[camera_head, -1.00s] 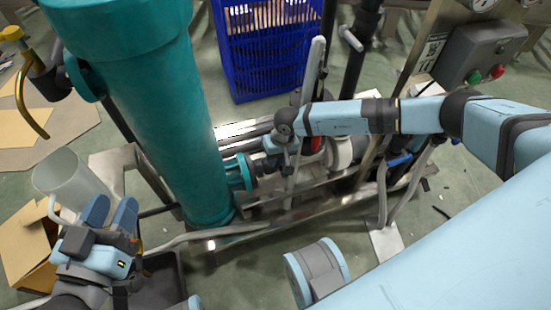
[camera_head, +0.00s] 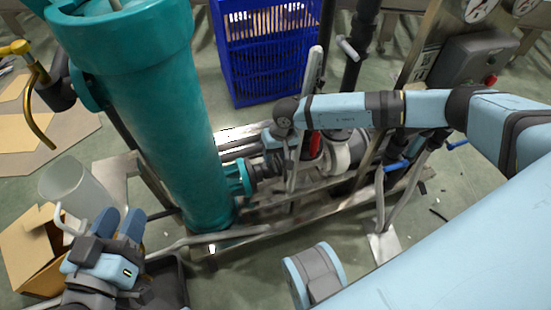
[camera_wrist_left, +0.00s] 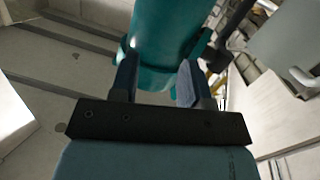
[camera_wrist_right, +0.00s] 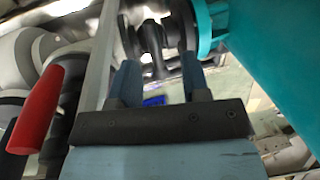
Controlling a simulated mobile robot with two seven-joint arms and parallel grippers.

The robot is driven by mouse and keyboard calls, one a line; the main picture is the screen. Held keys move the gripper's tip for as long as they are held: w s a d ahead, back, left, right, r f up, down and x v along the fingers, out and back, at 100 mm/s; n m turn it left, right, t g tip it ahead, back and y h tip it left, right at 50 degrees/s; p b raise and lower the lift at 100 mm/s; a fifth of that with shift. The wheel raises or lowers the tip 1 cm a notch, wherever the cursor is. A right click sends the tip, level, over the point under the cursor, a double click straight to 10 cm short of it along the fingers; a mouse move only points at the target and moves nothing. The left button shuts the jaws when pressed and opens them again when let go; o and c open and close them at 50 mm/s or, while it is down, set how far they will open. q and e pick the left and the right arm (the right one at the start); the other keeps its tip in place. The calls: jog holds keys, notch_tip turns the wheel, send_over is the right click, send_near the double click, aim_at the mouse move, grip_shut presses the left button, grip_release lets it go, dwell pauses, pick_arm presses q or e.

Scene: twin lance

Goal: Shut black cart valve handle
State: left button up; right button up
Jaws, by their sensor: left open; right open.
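A red lever handle (camera_head: 316,145) stands upright among the cart's pipework, beside a pale round pump body (camera_head: 337,152). It shows large at the left of the right wrist view (camera_wrist_right: 38,110). My left gripper (camera_head: 120,224) is open and empty at lower left, facing the teal cylinder.
The tall teal cylinder (camera_head: 160,120) stands left of the pipework. A grey upright bar (camera_head: 302,115) is close to my right gripper. A blue crate (camera_head: 268,65) is behind. A grey control box (camera_head: 480,62) stands at right.

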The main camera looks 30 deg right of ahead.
pick_arm(q)
notch_tip(320, 180, up, 6)
jog(key=n+t+p, duration=0.1)
jog(key=t+p, duration=0.1)
jog(key=p, duration=0.2)
jog(key=shift+s+t, duration=0.3)
pick_arm(e)
notch_tip(320, 180, up, 14)
jog(key=shift+r, duration=0.25)
